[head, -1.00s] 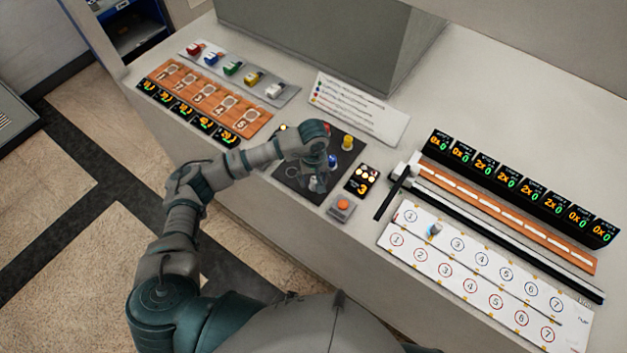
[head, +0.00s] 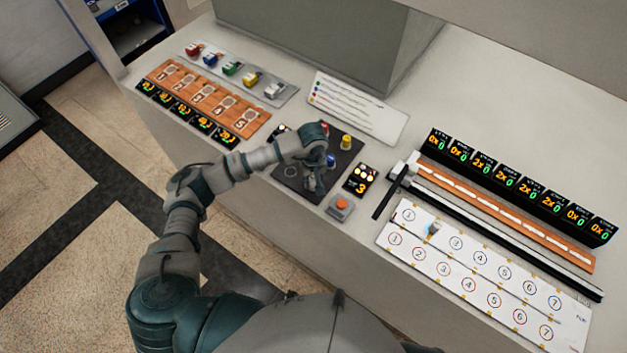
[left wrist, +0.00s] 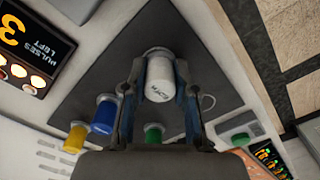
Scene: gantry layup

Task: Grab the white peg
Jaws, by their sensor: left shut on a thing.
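The white peg (left wrist: 160,80) stands between the two fingers of my left gripper (left wrist: 161,88) in the left wrist view, and the fingers are shut on it. It is over the dark plate (left wrist: 208,65); whether its base still touches the plate I cannot tell. In the head view my left gripper (head: 313,182) is low over the front part of that plate, and the peg is hard to make out there. My right gripper is not in view.
A blue peg (head: 331,160) and a yellow peg (head: 346,142) stand on the dark plate. A display (head: 361,180) and an orange button (head: 342,204) are to its right. A numbered white board (head: 480,275) lies farther right.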

